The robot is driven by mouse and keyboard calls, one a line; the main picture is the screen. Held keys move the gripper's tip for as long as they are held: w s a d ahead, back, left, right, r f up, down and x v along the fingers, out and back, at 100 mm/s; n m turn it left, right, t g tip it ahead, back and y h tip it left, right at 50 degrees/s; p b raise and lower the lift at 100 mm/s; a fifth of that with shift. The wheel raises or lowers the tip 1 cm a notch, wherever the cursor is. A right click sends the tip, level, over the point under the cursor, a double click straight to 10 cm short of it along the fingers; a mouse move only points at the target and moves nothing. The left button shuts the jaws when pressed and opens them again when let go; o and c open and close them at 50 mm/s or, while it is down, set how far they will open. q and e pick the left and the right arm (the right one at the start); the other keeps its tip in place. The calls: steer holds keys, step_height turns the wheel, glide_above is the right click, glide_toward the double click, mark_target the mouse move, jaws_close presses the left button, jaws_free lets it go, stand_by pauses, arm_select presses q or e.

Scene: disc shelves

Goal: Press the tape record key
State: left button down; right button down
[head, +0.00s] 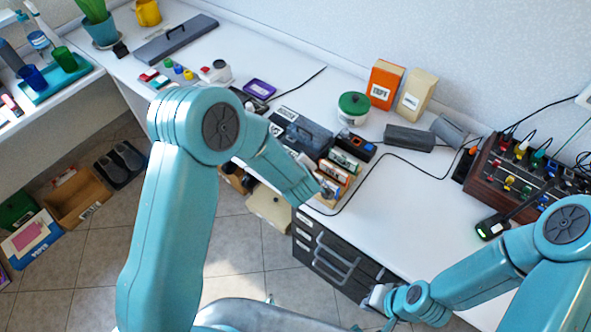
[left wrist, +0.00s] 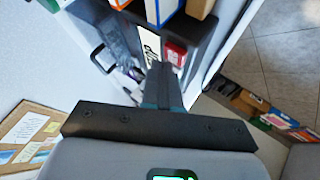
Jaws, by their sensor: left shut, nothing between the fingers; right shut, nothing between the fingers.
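A dark grey-blue box-like device (head: 303,130) with a pale label lies on the white desk in the head view. It may be the tape recorder, but no record key can be made out. My left arm reaches across in front of it, and its gripper is hardly visible in the head view. In the left wrist view my left gripper (left wrist: 162,75) is shut and empty, pointing toward a dark shelf with a red box (left wrist: 175,52). My right gripper (head: 376,296) is shut and empty, low beside the dark drawer unit (head: 335,258).
Boxed items with orange and green fronts (head: 341,166) stand beside the device. A green-lidded jar (head: 353,108), an orange box (head: 384,84) and a cream box (head: 416,93) stand behind. A wooden-cased panel with coloured knobs (head: 515,172) is at right. The desk's middle right is mostly clear.

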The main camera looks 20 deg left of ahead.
arm_select(q)
steer(key=shift+f+b, duration=0.35)
steer(key=shift+f, duration=0.1)
steer(key=shift+r, duration=0.15)
stand_by(0.4)
steer(key=shift+r+p, duration=0.7)
steer(key=shift+r, duration=0.05)
step_height(320, 180, up, 5)
steer(key=p, duration=0.4)
stand_by(0.6)
